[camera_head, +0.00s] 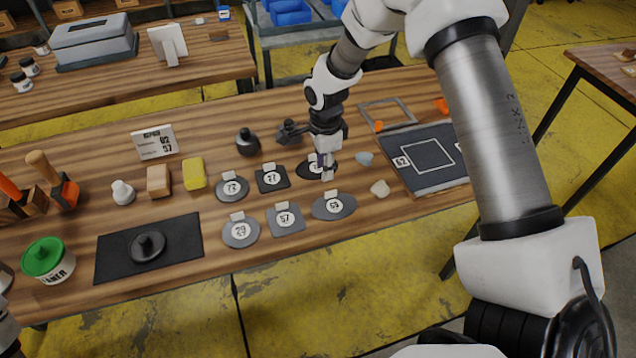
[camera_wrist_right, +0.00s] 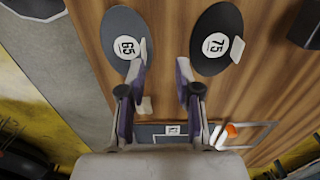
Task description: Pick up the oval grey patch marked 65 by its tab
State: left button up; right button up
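The oval grey patch marked 65 (camera_head: 345,210) lies flat on the wooden table, at the right end of the front row of patches. Its small pale tab stands at its far edge; in the right wrist view the patch (camera_wrist_right: 117,22) is at the upper left, tab towards the fingers. My right gripper (camera_head: 326,174) points down just beyond the patch, near the black oval patch marked 75 (camera_wrist_right: 215,22). In the right wrist view its fingers (camera_wrist_right: 162,68) are apart and hold nothing; the left one is close to the 65 tab.
Other tabbed patches, including a grey square one (camera_head: 293,224), lie to the left. A pale lump (camera_head: 380,188) and a dark framed board (camera_head: 425,180) lie to the right. A black mat (camera_head: 180,240) and a green-lidded can (camera_head: 45,262) are at the front left.

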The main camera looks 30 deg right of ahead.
aim_at(330, 196)
jog(key=s, duration=0.1)
jog(key=s+f, duration=0.1)
jog(key=s+p, duration=0.1)
jog(key=shift+s+d+f, duration=0.15)
jog(key=shift+s+f, duration=0.25)
jog(key=f, duration=0.1)
jog(key=w+f, duration=0.1)
jog(key=f, duration=0.2)
jog(key=shift+w+d+f+p, duration=0.1)
jog(key=shift+w+f+p, duration=0.2)
jog(key=shift+f, duration=0.1)
jog(key=shift+s+r, duration=0.15)
jog(key=shift+s, duration=0.05)
jog(key=shift+s+r, duration=0.2)
grip_shut()
pick_arm(q)
jog(key=shift+s+r, duration=1.1)
jog(key=shift+r, duration=0.05)
pick_arm(e)
jog(key=shift+w+f, duration=0.1)
